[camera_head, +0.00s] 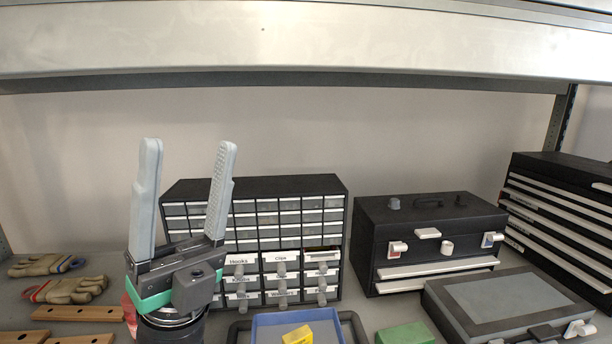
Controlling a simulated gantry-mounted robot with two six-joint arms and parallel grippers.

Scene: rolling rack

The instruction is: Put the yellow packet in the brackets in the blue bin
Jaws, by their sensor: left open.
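A small yellow packet (298,335) shows at the bottom edge of the head view, apparently inside the shallow blue bin (294,316); the lower part of both is cut off. My left gripper (188,148) points upward at the left, its two pale fingers wide apart with nothing between them. It stands in front of the left side of a drawer cabinet (257,187), away from the packet. The cabinet's lower drawers carry labels such as Hooks and Clips; I cannot read a brackets label. The upper right labelled drawer (322,256) shows a dark gap above its front. My right gripper is out of view.
A black toolbox (383,226) stands right of the cabinet, with a grey case (480,300) and green block (405,334) in front. Another drawer chest (560,205) is far right. Gloves (65,290) and wooden pieces (78,313) lie left. A shelf beam (300,40) spans overhead.

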